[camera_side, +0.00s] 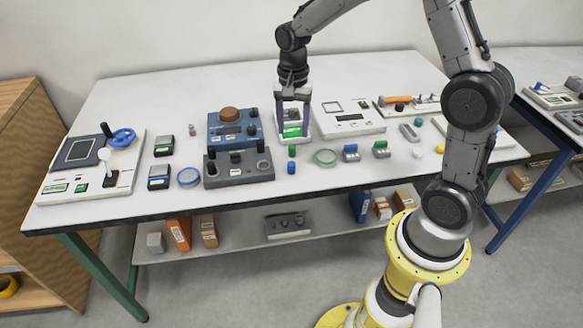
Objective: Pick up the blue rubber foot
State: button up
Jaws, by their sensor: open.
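A small blue cylinder (291,168), which looks like the blue rubber foot, stands on the white table near its front edge. A similar green cylinder (292,151) is just behind it. My gripper (293,134) points down with its two fingers apart and nothing seen held between them. In the picture it is above and behind the blue foot, over or in front of a white device with a green display (291,130). I cannot tell its exact height. The blue foot is in plain view and apart from the fingers.
To the right lie a green ring (325,157) and small clips (350,153). The table's dark front edge (290,197) is close.

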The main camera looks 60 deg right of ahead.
send_over(291, 163)
jog(key=f, duration=0.7)
jog(key=shift+s+d+f, duration=0.15)
jog(key=shift+s+f, duration=0.05)
jog(key=shift+f, duration=0.05)
jog(key=shift+w+a+f, duration=0.1)
jog(key=shift+f, duration=1.25)
jog(key=shift+a+f, duration=0.1)
jog(key=shift+f, duration=1.2)
jog(key=shift+c, duration=0.2)
grip_shut()
